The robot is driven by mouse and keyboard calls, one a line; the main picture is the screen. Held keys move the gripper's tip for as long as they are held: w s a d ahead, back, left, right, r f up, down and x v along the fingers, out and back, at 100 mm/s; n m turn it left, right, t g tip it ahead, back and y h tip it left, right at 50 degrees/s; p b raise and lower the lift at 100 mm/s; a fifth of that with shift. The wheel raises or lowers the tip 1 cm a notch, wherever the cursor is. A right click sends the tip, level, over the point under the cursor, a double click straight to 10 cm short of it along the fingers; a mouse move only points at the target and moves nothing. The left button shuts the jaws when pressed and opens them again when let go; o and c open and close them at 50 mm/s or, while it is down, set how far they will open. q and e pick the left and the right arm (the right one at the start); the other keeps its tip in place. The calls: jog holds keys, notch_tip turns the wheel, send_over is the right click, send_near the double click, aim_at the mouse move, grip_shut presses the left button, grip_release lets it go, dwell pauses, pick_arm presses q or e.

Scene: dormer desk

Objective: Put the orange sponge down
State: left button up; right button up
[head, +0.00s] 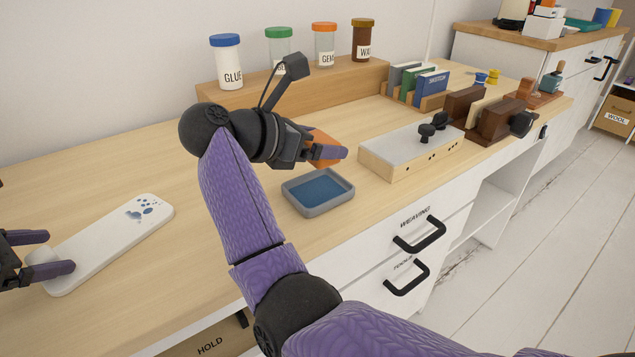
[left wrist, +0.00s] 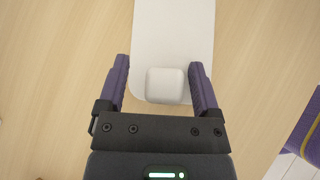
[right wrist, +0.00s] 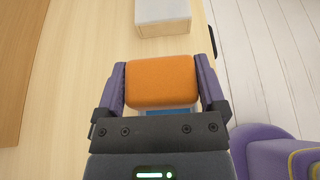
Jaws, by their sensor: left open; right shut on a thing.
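The orange sponge (head: 322,148) is held between the fingers of my right gripper (head: 325,151), above the desk. In the right wrist view the sponge (right wrist: 160,83) fills the space between both fingers. A grey tray with a blue inside (head: 318,205) sits on the desk just below and in front of the sponge; a bit of its blue shows under the sponge in the right wrist view (right wrist: 181,111). My left gripper (head: 58,252) is open around a small white block (left wrist: 165,85) at the near end of a white board (head: 110,245), with gaps at both sides.
A wooden box with a grey top and black knobs (head: 410,150) stands right of the tray. A wooden riser (head: 290,93) with several labelled jars runs along the back wall. The desk between the white board and the tray is clear.

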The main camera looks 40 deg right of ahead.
aim_at(316, 192)
notch_tip(316, 192, down, 6)
jog(key=shift+f, duration=0.1)
jog(key=shift+f, duration=0.1)
jog(key=o, duration=1)
jog(key=shift+a+r, duration=0.2)
jog(key=v, duration=1.1)
jog(key=shift+a+r, duration=0.1)
jog(key=shift+a, duration=0.25)
